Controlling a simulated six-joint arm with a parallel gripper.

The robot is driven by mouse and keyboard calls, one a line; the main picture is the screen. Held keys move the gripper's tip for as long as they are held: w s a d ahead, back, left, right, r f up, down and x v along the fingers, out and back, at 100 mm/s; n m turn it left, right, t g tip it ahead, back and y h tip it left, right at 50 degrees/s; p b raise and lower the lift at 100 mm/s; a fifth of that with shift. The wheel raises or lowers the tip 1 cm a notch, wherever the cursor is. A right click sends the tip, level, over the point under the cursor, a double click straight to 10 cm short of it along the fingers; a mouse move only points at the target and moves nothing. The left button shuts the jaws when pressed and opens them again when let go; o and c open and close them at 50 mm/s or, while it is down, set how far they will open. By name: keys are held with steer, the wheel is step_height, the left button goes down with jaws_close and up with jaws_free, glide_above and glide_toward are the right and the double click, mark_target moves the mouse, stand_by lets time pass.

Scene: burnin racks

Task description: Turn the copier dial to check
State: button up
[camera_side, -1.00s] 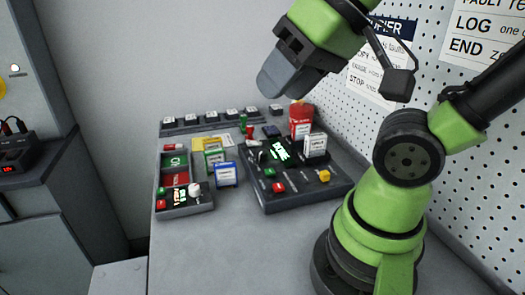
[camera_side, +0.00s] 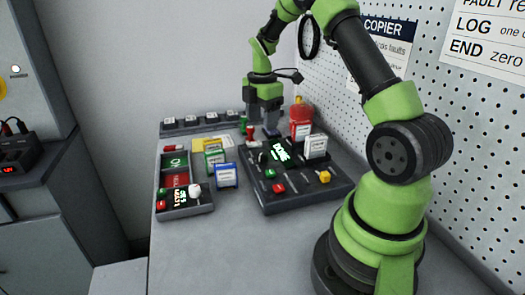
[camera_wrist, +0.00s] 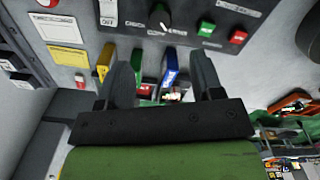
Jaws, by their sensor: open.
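The copier (camera_side: 318,194) is a dark panel on the bench with a lit green DONE screen (camera_side: 280,150). Its dark dial (camera_side: 263,157) is at the left edge in the side view, by a green button (camera_side: 270,173) and a red button (camera_side: 279,187). The wrist view shows the dial (camera_wrist: 160,17) at the top, with a white pointer; its small labels are not legible. My gripper (camera_side: 266,125) hangs fingers down by the copier's far edge, apart from the dial. In the wrist view my gripper (camera_wrist: 165,62) has its fingers apart, with nothing held.
Yellow, green and blue cards stand left of the copier, the blue card (camera_side: 226,175) nearest. A second panel (camera_side: 185,209) lies left. A pegboard (camera_side: 440,150) bounds the right.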

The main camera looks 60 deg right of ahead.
mark_target(262, 153)
step_height(262, 153, down, 10)
steer(key=shift+d+f, duration=0.1)
stand_by(0.4)
steer(key=c, duration=0.9)
